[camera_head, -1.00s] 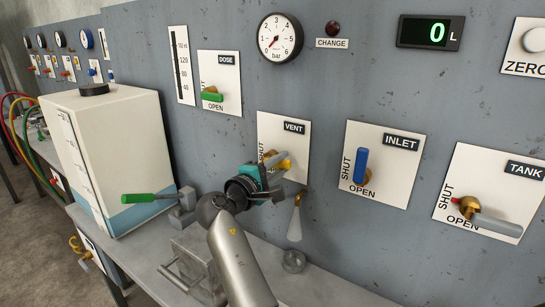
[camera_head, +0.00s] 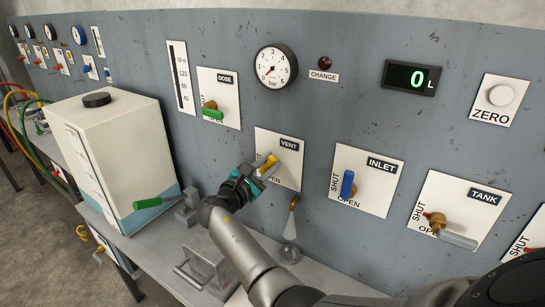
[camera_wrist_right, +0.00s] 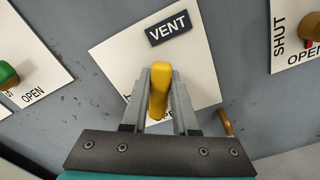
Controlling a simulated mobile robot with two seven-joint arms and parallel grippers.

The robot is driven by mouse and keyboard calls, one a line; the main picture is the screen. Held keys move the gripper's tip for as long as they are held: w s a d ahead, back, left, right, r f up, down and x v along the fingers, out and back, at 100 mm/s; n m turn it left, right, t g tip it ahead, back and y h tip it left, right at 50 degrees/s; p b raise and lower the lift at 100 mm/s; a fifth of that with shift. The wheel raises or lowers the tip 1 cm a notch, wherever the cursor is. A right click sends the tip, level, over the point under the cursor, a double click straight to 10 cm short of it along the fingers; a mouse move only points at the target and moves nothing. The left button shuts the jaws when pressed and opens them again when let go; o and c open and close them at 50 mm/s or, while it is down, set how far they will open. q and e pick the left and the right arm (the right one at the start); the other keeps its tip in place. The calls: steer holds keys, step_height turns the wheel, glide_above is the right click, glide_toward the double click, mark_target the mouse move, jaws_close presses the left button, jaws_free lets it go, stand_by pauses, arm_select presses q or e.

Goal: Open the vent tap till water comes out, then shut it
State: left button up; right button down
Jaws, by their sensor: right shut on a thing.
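The vent tap has a yellow handle (camera_head: 268,162) on the white VENT plate (camera_head: 290,176) on the grey panel. My right gripper (camera_head: 262,171) is shut on this handle, which lies slanted in the head view. In the right wrist view the yellow handle (camera_wrist_right: 158,93) sits between the two fingers of my right gripper (camera_wrist_right: 160,100). The gripper hides the tap's hub and part of the OPEN and SHUT lettering. My left gripper is not in view.
The INLET tap (camera_head: 347,185) and TANK tap (camera_head: 440,226) are to the right, the DOSE tap (camera_head: 212,113) up left. A white tank (camera_head: 120,160) and a green-handled lever (camera_head: 155,200) are left.

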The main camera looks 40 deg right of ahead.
steer(key=shift+w+a+r+n+p, duration=0.1)
steer(key=shift+w+r+n+p, duration=0.1)
steer(key=shift+n+p, duration=0.25)
steer(key=shift+w+a+r+n+p, duration=0.1)
steer(key=shift+w+n+p, duration=0.15)
steer(key=shift+n, duration=0.4)
steer(key=c, duration=0.7)
jaws_free()
steer(key=shift+p+v, duration=2.1)
steer(key=shift+v, duration=5.55)
